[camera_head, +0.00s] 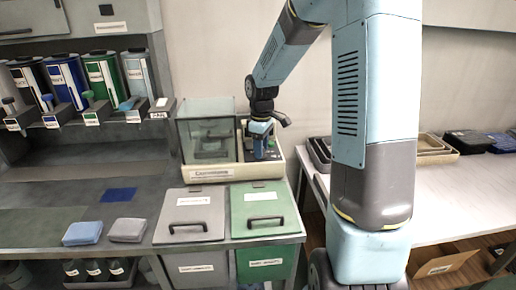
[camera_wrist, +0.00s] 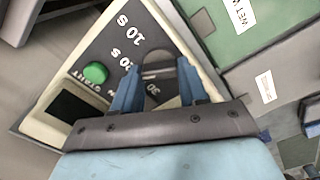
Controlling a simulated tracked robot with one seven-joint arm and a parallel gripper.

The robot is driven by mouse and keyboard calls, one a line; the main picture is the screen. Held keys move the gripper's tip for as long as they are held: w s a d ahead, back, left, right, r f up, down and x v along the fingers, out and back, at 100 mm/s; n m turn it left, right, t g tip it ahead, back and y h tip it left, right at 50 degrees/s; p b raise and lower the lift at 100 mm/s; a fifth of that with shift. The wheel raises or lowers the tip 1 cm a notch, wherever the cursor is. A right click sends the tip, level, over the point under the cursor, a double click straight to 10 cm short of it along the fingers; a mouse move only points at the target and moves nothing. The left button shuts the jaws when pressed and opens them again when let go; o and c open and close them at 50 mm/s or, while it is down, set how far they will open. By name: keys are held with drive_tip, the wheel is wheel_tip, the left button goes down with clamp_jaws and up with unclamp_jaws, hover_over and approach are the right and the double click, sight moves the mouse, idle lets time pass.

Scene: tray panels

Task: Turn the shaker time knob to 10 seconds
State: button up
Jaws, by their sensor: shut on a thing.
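The shaker (camera_head: 208,172) is a cream-framed unit with a clear lidded box on its left and a dark control panel on its right. In the wrist view its dark panel (camera_wrist: 112,42) carries white marks reading 10 s, 20 s and 30, a green button (camera_wrist: 95,73) and a black display (camera_wrist: 68,107). The time knob (camera_wrist: 158,62) shows as a grey rounded top between my blue fingers. My gripper (camera_wrist: 157,78) is shut on the knob, one finger on each side; it also shows over the panel in the head view (camera_head: 261,150).
A grey-lidded bin (camera_head: 190,213) and a green-lidded bin (camera_head: 265,208) stand in front of the shaker. Several dispensers (camera_head: 103,75) line the left shelf. Folded cloths (camera_head: 82,233) lie on the left counter. Trays (camera_head: 432,150) sit on the right table.

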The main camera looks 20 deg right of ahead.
drive_tip(key=m, duration=0.6)
drive_tip(key=shift+w+d+r+m, duration=0.1)
drive_tip(key=shift+w+r+m, duration=0.05)
drive_tip(key=shift+w+m, duration=0.15)
drive_tip(key=m, duration=0.5)
drive_tip(key=shift+s, duration=0.1)
drive_tip(key=shift+m, duration=0.4)
drive_tip(key=o, duration=1.1)
drive_tip(key=shift+s, duration=0.1)
drive_tip(key=shift+c, duration=0.2)
wheel_tip(320, 180, up, 14)
drive_tip(key=shift+f, duration=0.25)
